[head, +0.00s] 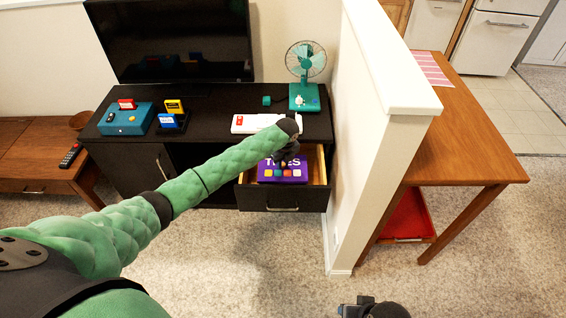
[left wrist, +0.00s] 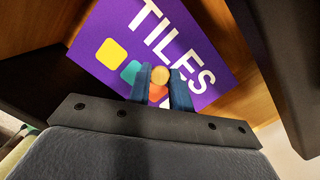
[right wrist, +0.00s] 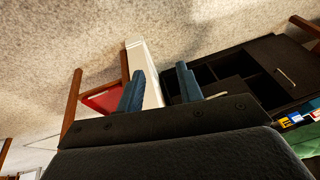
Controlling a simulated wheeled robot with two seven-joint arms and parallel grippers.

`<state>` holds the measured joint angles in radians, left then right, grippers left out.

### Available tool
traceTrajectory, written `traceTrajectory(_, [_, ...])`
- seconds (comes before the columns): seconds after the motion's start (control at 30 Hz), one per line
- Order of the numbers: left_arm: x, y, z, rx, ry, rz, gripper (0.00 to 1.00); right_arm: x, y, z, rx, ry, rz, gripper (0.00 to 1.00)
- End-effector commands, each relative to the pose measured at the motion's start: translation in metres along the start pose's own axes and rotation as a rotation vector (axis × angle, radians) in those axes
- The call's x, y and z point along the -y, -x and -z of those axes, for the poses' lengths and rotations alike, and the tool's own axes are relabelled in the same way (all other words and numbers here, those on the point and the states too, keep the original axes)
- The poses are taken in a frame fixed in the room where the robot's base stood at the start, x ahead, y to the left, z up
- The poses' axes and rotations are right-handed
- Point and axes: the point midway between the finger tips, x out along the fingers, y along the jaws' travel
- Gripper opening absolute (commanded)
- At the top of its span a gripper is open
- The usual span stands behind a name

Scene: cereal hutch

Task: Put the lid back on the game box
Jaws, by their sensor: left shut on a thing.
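The purple game box lid (head: 268,176) with white "TILES" lettering and coloured squares is in the open drawer (head: 328,188). In the left wrist view, the lid (left wrist: 195,30) fills the middle, with a small round orange knob (left wrist: 160,75) on it. My left gripper (head: 287,160) reaches down into the drawer, and its fingers (left wrist: 162,88) are shut on the knob from both sides. I cannot tell whether a box is under the lid. My right gripper (right wrist: 160,86) is open and empty, low over the carpet, away from the cabinet.
The dark cabinet (head: 215,99) carries a teal console (head: 125,118), cartridges (head: 172,112), a white item (head: 252,122) and a green fan (head: 304,90). A white half wall (head: 375,150) stands right of the drawer. A wooden table (head: 470,140) is beyond it.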

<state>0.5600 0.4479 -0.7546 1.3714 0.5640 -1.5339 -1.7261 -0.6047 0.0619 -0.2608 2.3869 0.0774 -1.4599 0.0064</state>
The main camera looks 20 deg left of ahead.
Motion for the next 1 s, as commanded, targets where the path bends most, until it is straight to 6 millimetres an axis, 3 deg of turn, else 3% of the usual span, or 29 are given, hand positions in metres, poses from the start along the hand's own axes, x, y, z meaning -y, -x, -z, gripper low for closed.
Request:
traceTrajectory(0.67, [0.0, -0.03, 0.004, 0.0, 0.0, -0.001, 0.0, 0.027, -0.046, 0.004, -0.097, 0.019, 0.072, 0.36])
traceTrajectory(1.0, [0.0, -0.044, 0.005, 0.0, 0.0, 0.0, 0.0, 0.024, -0.064, 0.002, -0.111, 0.015, 0.068, 0.36])
